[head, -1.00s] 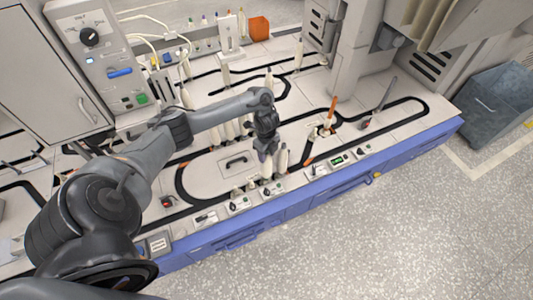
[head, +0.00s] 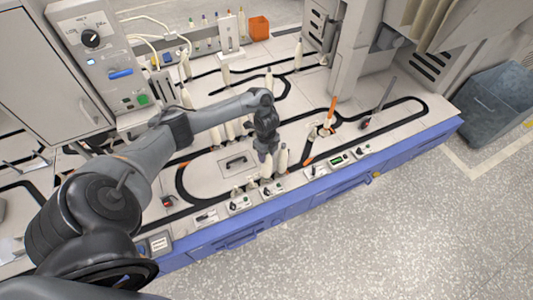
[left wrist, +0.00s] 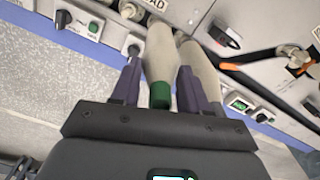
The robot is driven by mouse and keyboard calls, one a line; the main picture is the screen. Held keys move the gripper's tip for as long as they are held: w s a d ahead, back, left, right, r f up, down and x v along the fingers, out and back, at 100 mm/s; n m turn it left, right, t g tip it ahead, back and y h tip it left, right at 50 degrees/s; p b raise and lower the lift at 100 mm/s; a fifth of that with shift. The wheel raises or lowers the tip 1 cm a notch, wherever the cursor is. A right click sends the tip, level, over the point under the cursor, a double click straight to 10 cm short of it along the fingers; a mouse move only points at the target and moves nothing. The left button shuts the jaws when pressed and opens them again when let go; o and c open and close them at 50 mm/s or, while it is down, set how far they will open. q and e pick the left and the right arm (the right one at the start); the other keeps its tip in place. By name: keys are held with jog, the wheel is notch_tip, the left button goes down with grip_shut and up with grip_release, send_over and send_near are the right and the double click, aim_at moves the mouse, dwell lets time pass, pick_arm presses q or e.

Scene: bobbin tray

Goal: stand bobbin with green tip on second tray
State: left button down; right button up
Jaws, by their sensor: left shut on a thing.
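My left gripper (head: 267,154) is over the front edge of the bench, at the front bobbins. In the left wrist view its purple fingers (left wrist: 156,88) are shut on a pale bobbin (left wrist: 160,55) with a green tip (left wrist: 160,95). A second pale bobbin (left wrist: 203,72) stands just right of the fingers; it also shows in the head view (head: 282,160). The green tip is hidden in the head view. I cannot tell whether the held bobbin still touches its support, or which tray is the second. My right gripper is not in view.
Several pale bobbins stand farther back on the bench. An orange rod (head: 333,106) and a dark grey rod (head: 384,96) rise to the right. Control boxes (head: 239,202) line the front edge. An orange box (head: 259,27) is at the back.

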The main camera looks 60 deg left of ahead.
pick_arm(q)
jog(key=shift+f+b, duration=0.35)
jog(key=shift+f, duration=0.2)
jog(key=c, duration=0.8)
grip_release()
jog(key=shift+c, duration=0.2)
jog(key=shift+r, duration=0.15)
notch_tip(320, 180, up, 11)
jog(key=p, duration=1.2)
